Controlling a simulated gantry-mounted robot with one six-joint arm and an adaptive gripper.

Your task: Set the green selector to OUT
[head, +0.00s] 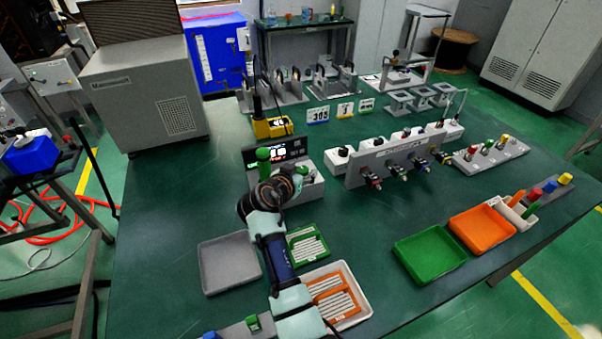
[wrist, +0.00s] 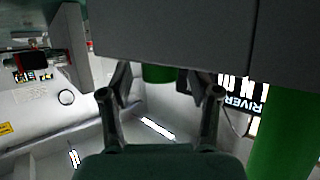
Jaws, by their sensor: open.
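A grey control box (head: 312,188) with a dark lit display (head: 276,150) stands at mid-table. A tall green handle (head: 264,157) rises at its left, and a smaller green part (head: 302,169) shows at the right, beside my wrist. I cannot tell for sure which is the selector. My gripper (wrist: 160,94) is open over the box; its fingertips are hard to make out in the head view. In the wrist view, a green piece (wrist: 158,74) shows between the fingers, partly hidden, contact unclear. A larger green cylinder (wrist: 285,135) stands at the right, near the partly hidden display lettering (wrist: 240,92).
A grey panel with several connectors (head: 385,160) stands right of the box. A yellow device (head: 272,127) is behind it. A grey tray (head: 229,262), a small green tray (head: 307,246) and a white tray (head: 356,318) lie around my arm. The table's left side is clear.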

